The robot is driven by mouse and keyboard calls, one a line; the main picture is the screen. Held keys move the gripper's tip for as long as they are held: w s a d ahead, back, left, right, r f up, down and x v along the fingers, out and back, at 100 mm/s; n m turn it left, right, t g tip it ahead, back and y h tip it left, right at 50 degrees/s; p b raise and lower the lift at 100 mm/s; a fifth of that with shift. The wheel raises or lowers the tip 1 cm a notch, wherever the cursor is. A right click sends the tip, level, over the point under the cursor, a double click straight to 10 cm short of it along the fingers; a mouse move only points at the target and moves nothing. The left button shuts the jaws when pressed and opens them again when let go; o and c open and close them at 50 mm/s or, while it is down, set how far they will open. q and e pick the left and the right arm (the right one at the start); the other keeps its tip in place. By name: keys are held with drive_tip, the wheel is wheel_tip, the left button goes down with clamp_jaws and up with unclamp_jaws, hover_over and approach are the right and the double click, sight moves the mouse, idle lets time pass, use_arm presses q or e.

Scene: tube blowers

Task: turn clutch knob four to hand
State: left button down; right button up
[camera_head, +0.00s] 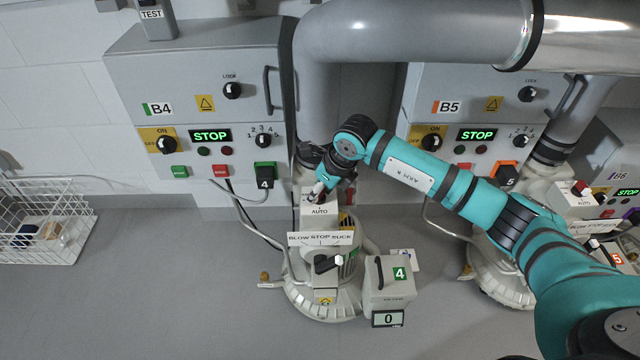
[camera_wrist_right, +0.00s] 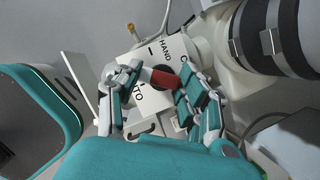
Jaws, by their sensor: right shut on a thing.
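The clutch box of blower four (camera_head: 319,209) is a pale box with AUTO printed on its front, standing at the top of the blower under the B4 cabinet. In the right wrist view its plate (camera_wrist_right: 177,49) shows HAND at the top and part of AUTO lower left. Clutch knob four (camera_wrist_right: 163,78) has a red grip and a dark base. My right gripper (camera_wrist_right: 160,88) is shut on the knob, with a finger on either side; it also shows in the head view (camera_head: 325,184). The fingers partly cover the knob, and I cannot tell which label it points at. My left gripper is not in view.
The B4 cabinet (camera_head: 205,80) and B5 cabinet (camera_head: 455,80) show STOP displays. A BLOW STOP SUCK switch (camera_head: 326,263) sits below the clutch box. A grey box marked 4 (camera_head: 389,290) stands beside the blower. A large pipe (camera_head: 410,30) runs overhead. A wire basket (camera_head: 45,225) is far left.

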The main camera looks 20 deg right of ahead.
drive_tip(key=shift+r+m, duration=0.1)
drive_tip(key=shift+m, duration=0.5)
drive_tip(key=shift+a+m+h+p, duration=0.1)
drive_tip(key=shift+m+h+p, duration=0.2)
drive_tip(key=shift+m+h, duration=0.1)
drive_tip(key=m+h, duration=0.1)
drive_tip(key=m, duration=0.2)
drive_tip(key=shift+a+m+t+p, duration=0.1)
drive_tip(key=shift+m+t+p, duration=0.2)
drive_tip(key=shift+t+p, duration=0.1)
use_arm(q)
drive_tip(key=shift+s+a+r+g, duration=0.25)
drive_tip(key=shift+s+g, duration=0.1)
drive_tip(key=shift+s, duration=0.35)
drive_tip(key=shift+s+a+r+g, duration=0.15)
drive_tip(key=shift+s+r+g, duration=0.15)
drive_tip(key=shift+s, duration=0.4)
use_arm(e)
drive_tip(key=shift+w+m+h, duration=0.2)
drive_tip(key=shift+m+h, duration=0.9)
drive_tip(key=shift+m, duration=1.2)
drive_tip(key=o, duration=1.2)
drive_tip(key=shift+c, duration=0.2)
drive_tip(key=v, duration=1.2)
